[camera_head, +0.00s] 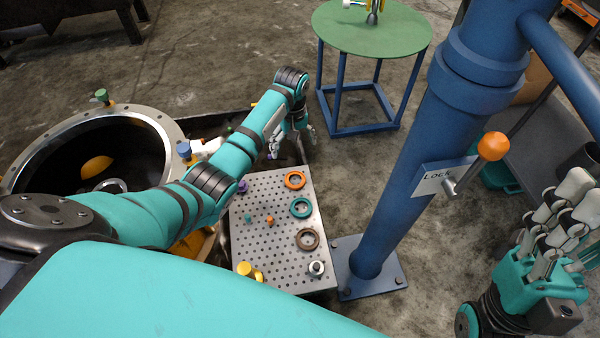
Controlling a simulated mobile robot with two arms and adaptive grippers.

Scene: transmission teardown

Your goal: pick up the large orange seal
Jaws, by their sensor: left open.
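The large orange seal (295,187) is an orange ring lying flat near the far right corner of a perforated metal plate (258,206). It is fully visible, with nothing touching it. My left gripper (291,143) is open above and beyond the far edge of the plate, a short way from the seal. Its fingers point down and nothing shows between them. My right gripper (556,222) is at the right edge of the view, far from the seal. Its fingers point up and overlap, so I cannot tell their opening.
A teal ring (300,215) and a brown ring (307,246) lie on the plate near the seal, with several small parts. A blue post (395,205) stands right of the plate. A large round housing (165,125) is at left. A green table (372,35) stands behind.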

